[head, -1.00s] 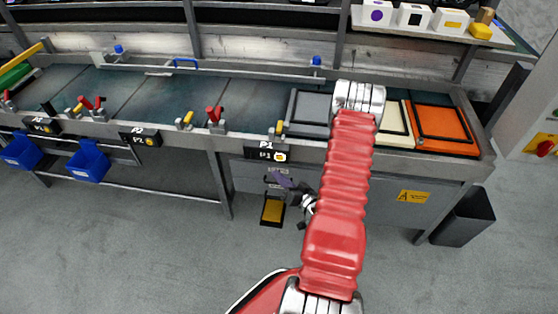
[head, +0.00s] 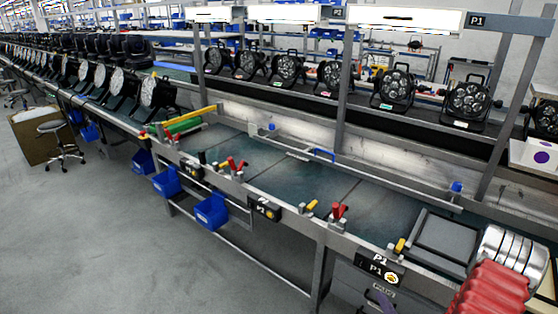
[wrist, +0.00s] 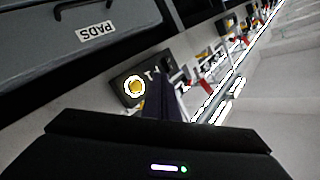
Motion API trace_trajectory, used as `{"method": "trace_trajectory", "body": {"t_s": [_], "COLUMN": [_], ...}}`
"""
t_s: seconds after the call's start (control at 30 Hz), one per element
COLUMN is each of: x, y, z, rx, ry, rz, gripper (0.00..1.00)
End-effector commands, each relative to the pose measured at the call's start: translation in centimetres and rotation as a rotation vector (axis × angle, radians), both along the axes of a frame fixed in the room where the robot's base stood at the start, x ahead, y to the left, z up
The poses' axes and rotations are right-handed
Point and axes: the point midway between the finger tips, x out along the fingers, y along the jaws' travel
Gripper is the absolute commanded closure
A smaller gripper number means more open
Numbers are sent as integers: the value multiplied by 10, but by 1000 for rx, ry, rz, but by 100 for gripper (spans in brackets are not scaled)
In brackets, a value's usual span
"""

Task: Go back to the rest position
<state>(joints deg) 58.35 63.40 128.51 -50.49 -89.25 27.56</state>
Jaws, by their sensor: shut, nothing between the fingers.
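My gripper (wrist: 168,98) shows in the wrist view as a dark shape rising from the black wrist housing, its fingers closed together with nothing between them. It points towards a black box with a round yellow button (wrist: 135,87); I cannot tell how far apart they are. In the head view my red arm comes in at the lower right. A small purple part of the gripper shows at the bottom edge, below the P1 label (head: 380,267); the rest is cut off.
The long workbench (head: 290,190) runs from the lower right to the far left, with blue bins (head: 211,211) hung along its front. A grey tray (head: 445,240) lies near my arm. A drawer marked PADS (wrist: 92,33) is close in the wrist view. Floor at left is clear; a stool (head: 60,145) stands farther off.

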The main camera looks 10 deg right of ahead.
Motion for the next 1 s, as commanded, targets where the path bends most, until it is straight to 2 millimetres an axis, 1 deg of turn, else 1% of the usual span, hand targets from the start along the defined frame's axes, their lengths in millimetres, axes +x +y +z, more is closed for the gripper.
{"method": "trace_trajectory", "body": {"t_s": [0.07, 0.17, 0.27, 0.37, 0.4, 0.5, 0.6, 0.7, 0.8, 0.87, 1.0], "x": [0, -2, -6, -17, -24, -41, -58, -73, -86, -92, -104], "y": [0, 2, 2, 3, 4, 5, 1, -3, -6, -8, -11], "z": [-1, -11, -31, -60, -72, -99, -115, -122, -123, -120, -106], "rx": [-8, -18, -28, -32, -33, -29, -34, -44, -56, -66, -87], "ry": [6, 49, 133, 253, 308, 443, 565, 680, 789, 851, 984], "rz": [3, 10, 14, 16, 15, 16, 13, 14, 20, 25, 36], "gripper": [100, 100, 100, 100, 100, 100, 100, 100, 100, 100, 100]}}
